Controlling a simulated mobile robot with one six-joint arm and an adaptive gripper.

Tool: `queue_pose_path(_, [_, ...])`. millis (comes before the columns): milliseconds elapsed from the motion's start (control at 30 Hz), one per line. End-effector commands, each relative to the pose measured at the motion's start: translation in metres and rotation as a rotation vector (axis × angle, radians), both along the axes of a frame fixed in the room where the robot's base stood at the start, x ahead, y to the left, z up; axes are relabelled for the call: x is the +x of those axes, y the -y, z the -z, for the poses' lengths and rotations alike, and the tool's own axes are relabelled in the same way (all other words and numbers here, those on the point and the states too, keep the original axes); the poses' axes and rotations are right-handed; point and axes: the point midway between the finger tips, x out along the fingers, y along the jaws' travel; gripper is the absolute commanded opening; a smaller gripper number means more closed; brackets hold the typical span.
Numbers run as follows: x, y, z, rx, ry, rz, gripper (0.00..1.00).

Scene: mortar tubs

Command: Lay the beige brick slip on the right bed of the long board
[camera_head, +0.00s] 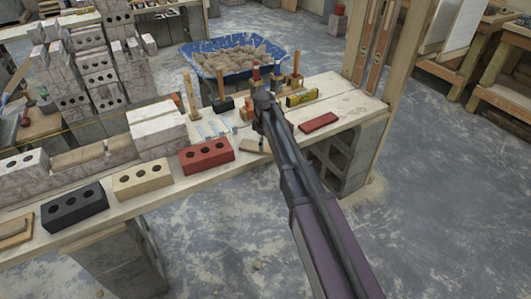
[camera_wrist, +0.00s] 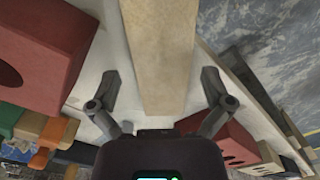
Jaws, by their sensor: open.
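The beige brick slip (camera_head: 251,146) lies flat on the long board (camera_head: 348,104), just right of a red holed brick. In the wrist view the beige slip (camera_wrist: 158,50) runs lengthwise between the two spread fingers, with a gap on each side. My gripper (camera_wrist: 160,88) is open and holds nothing. In the head view my gripper (camera_head: 262,138) is over the right end of the slip, and my arm hides part of the board behind it. I cannot make out the right bed clearly.
A red holed brick (camera_head: 207,156), a beige holed brick (camera_head: 142,179) and a black one (camera_head: 74,207) line the board's front. A red slip (camera_head: 318,123) lies right of my gripper.

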Motion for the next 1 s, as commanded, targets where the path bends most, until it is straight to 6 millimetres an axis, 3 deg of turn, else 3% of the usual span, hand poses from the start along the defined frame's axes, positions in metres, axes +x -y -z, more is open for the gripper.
queue_pose_path(233, [0.0,0.0,0.018,0.0,0.0,0.0,1.0])
queue_pose_path(900, [0.0,0.0,0.018,0.0,0.0,0.0,1.0])
queue_pose_path(933, [0.0,0.0,0.018,0.0,0.0,0.0,0.97])
queue_pose_path(1000, [0.0,0.0,0.018,0.0,0.0,0.0,0.76])
